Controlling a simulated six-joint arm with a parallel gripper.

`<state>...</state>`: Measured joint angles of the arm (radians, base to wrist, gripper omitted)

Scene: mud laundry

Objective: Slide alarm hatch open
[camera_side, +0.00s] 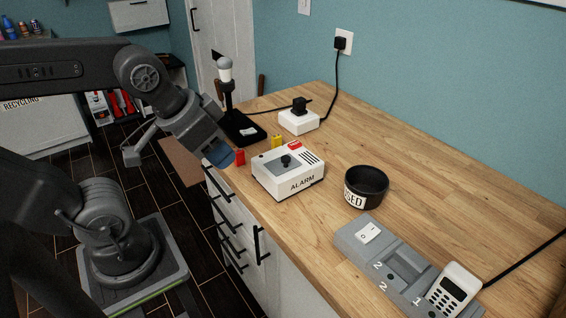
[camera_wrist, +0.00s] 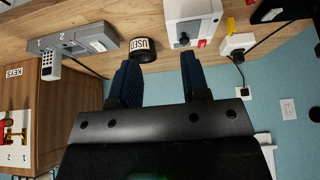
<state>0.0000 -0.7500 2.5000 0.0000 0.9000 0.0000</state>
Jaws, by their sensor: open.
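The white alarm box (camera_side: 289,181) stands on the wooden counter, with "ALARM" on its front. Its top has a grey hatch panel (camera_side: 280,165) with a dark knob (camera_side: 286,161), and a red part at the back edge. In the wrist view the alarm box (camera_wrist: 190,10) is at the top, with the knob (camera_wrist: 184,39) facing the camera. My gripper (camera_side: 222,156) is to the left of the box, above the counter's edge and apart from the hatch. In the wrist view my gripper (camera_wrist: 160,75) has two blue fingers spread apart with nothing between them.
A red block (camera_side: 240,157) and a yellow block (camera_side: 277,142) stand near the box. A black "USED" bowl (camera_side: 366,187) and a grey phone dock (camera_side: 400,263) are to the right.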

